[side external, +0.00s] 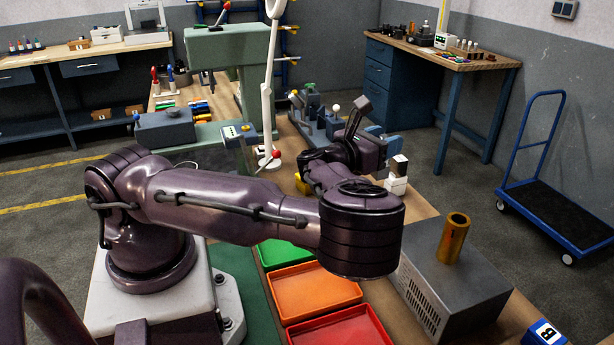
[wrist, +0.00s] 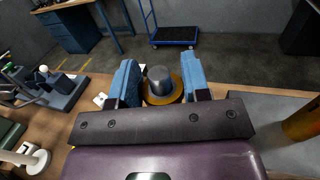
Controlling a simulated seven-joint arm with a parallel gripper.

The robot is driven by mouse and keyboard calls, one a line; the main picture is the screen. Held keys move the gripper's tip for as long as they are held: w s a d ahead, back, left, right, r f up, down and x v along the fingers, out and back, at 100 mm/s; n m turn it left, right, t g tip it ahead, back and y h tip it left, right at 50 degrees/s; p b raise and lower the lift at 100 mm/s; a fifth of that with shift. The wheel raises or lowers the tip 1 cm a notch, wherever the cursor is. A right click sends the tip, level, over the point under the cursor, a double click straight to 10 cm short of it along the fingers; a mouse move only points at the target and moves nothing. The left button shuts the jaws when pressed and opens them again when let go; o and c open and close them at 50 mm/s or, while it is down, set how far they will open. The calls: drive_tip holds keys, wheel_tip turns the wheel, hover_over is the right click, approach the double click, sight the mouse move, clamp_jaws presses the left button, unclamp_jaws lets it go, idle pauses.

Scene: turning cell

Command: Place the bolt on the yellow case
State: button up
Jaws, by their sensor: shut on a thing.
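I cannot clearly make out a yellow case. A small yellow thing (side external: 302,184) shows behind my arm on the bench, mostly hidden, so I cannot tell whether it is the case.
A grey metal box (side external: 455,285) bears a brass cylinder (side external: 454,238), also at the right of the wrist view (wrist: 302,122). Green (side external: 285,252), orange (side external: 312,292) and red (side external: 342,328) trays lie nearby. A small white object (side external: 397,184) stands near my gripper.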

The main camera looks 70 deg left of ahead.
drive_tip(key=s+a+f+n+g+y, duration=0.1)
drive_tip(key=s+a+n+g+y, duration=0.1)
drive_tip(key=a+n+g+y, duration=0.6)
drive_tip(key=s+a+f+n+g+y, duration=0.15)
drive_tip(key=a+n+g+y, duration=0.4)
drive_tip(key=a, duration=0.55)
drive_tip(key=s+a+r+n+g, duration=0.3)
drive_tip(key=s+r+n+g, duration=0.25)
drive_tip(key=g, duration=0.25)
drive_tip(key=shift+m+g+h, duration=0.25)
drive_tip(key=shift+m+h, duration=0.1)
drive_tip(key=shift+m, duration=0.15)
drive_tip(key=f, duration=0.9)
drive_tip(key=w+f, duration=0.1)
drive_tip(key=f, duration=0.4)
drive_tip(key=shift+a+f, duration=0.2)
drive_tip(key=o, duration=1.2)
drive_tip(key=shift+f, duration=0.15)
